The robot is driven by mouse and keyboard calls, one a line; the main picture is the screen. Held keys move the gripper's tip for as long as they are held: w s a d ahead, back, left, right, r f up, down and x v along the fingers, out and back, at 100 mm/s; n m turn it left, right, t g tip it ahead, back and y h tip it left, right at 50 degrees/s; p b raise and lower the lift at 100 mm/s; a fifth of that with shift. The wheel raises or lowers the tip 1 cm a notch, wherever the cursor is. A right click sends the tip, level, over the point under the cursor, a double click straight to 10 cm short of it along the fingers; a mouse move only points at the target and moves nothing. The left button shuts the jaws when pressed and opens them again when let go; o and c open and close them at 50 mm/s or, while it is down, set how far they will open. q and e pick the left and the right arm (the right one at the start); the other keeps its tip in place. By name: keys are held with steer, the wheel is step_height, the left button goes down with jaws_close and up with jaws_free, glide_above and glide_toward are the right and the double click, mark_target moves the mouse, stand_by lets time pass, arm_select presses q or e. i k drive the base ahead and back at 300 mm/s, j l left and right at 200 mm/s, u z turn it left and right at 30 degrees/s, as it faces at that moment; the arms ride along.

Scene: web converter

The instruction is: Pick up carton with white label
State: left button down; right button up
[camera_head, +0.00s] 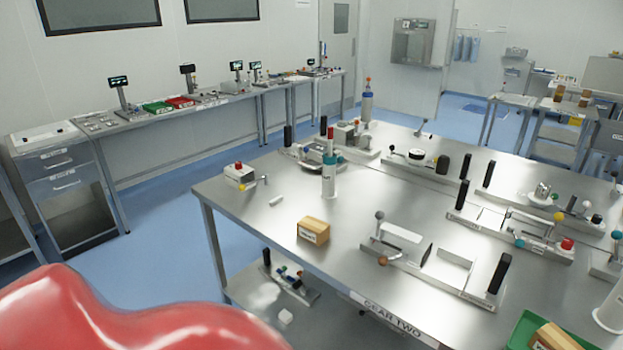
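A small tan carton with a white label (313,231) sits on the near left part of the steel table (285,185), close to its front edge. The label is on the side facing me. A second tan carton (556,337) lies in a green tray (521,330) at the bottom right, partly cut off by the frame; I cannot tell whether it has a label. Neither of my grippers is in view.
Several fixtures with black handles and coloured knobs (410,242) stand right of the carton. A white cylinder with a teal top (329,175) stands behind it. A large glossy red shape (110,315) fills the bottom left. Bare tabletop lies left of the carton.

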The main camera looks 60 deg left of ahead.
mark_target(313, 230)
steer(key=u, duration=1.7)
steer(key=i+z, duration=0.1)
steer(key=i+j, duration=0.05)
